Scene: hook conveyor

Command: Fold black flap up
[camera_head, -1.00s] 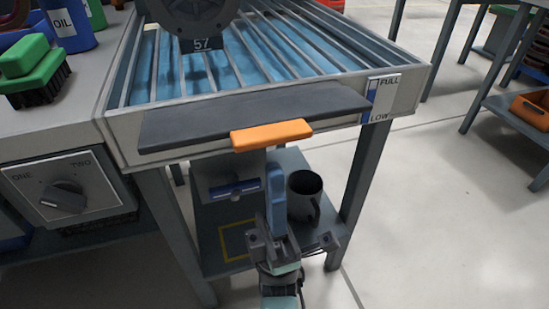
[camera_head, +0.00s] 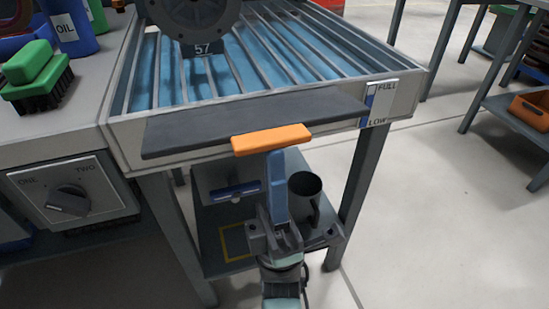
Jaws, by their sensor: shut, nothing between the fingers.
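The black flap (camera_head: 215,122) is a long dark panel along the front of the hook conveyor's blue-floored tray. It hangs tilted outward and down, with its orange handle (camera_head: 271,139) on the middle of its lower edge. My gripper (camera_head: 277,158) stands upright below the handle, its blue fingers closed together and empty. The fingertips reach just under the handle's lower edge. I cannot tell whether they touch it.
A lower shelf (camera_head: 228,262) under the tray holds a dark mug (camera_head: 304,196) and a grey box (camera_head: 222,180), close to my gripper. Table legs (camera_head: 357,195) stand on both sides. The floor at right is clear.

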